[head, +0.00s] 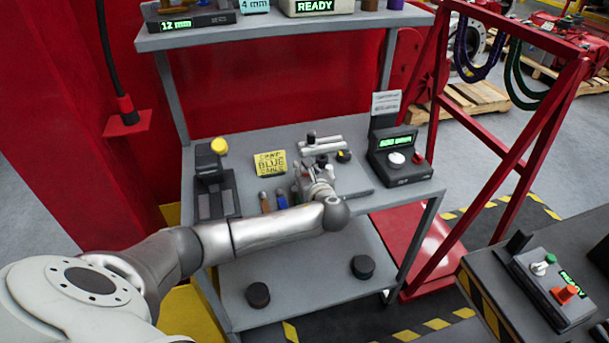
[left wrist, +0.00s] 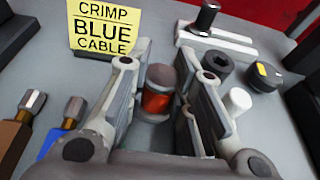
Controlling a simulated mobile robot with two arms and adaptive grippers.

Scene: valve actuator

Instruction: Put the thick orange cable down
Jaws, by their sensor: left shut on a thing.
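My left gripper (head: 312,172) is over the middle of the grey cart's upper worktop (head: 235,150). In the left wrist view its fingers (left wrist: 165,75) stand on either side of the thick orange cable (left wrist: 156,103), a short orange cylinder with a dark rounded top, and are shut on it. The cable looks upright. I cannot tell whether its lower end touches the worktop. In the head view the gripper hides it. My right gripper is in neither view.
A clamp-like tool (head: 322,146) lies behind the gripper. A green-display box (head: 400,160) is at right.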

